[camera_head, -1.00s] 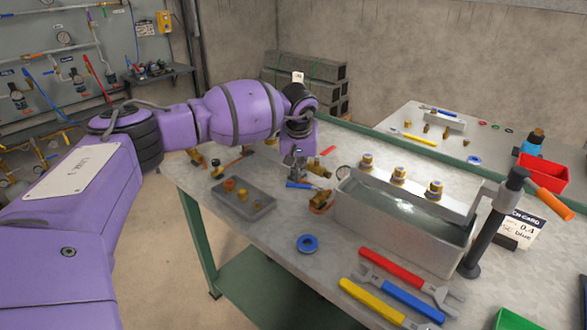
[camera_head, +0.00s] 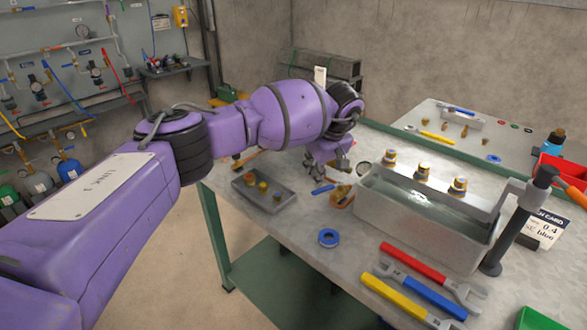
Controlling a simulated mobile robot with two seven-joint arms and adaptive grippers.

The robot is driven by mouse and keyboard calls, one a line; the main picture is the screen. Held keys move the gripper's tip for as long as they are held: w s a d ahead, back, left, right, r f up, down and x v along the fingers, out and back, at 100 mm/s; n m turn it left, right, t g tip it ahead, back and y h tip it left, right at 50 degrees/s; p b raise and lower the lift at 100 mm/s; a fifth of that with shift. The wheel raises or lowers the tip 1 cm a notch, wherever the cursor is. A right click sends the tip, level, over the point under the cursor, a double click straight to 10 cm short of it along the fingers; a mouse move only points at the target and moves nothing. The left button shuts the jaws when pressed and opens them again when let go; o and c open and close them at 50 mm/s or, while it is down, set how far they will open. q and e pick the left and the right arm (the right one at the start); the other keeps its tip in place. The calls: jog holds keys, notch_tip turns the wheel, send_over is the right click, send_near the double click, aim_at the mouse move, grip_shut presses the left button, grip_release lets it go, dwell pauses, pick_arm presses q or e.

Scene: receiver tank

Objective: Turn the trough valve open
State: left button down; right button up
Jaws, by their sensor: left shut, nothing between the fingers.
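The metal trough (camera_head: 392,222) stands on the bench with clear liquid in it and several brass fittings with blue centres (camera_head: 422,170) along its back ledge. At its left end are a small blue handle (camera_head: 322,189) and an orange-brown brass part (camera_head: 341,199); I cannot tell whether the blue handle is the valve's lever or how it is set. My left gripper (camera_head: 342,164) is just left of the trough's far left corner, pointing down, shut and empty. It hides part of what lies behind it, and contact cannot be told. My right gripper is not in view.
Red (camera_head: 412,262), blue and yellow wrenches lie in front. A black post (camera_head: 520,228) stands at its right end.

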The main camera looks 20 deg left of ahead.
pick_arm(q)
jog(key=shift+s+d+n+p, duration=0.55)
jog(key=shift+s+n, duration=0.15)
jog(key=shift+n, duration=0.1)
jog(key=shift+s+f, duration=0.1)
jog(key=shift+s, duration=0.05)
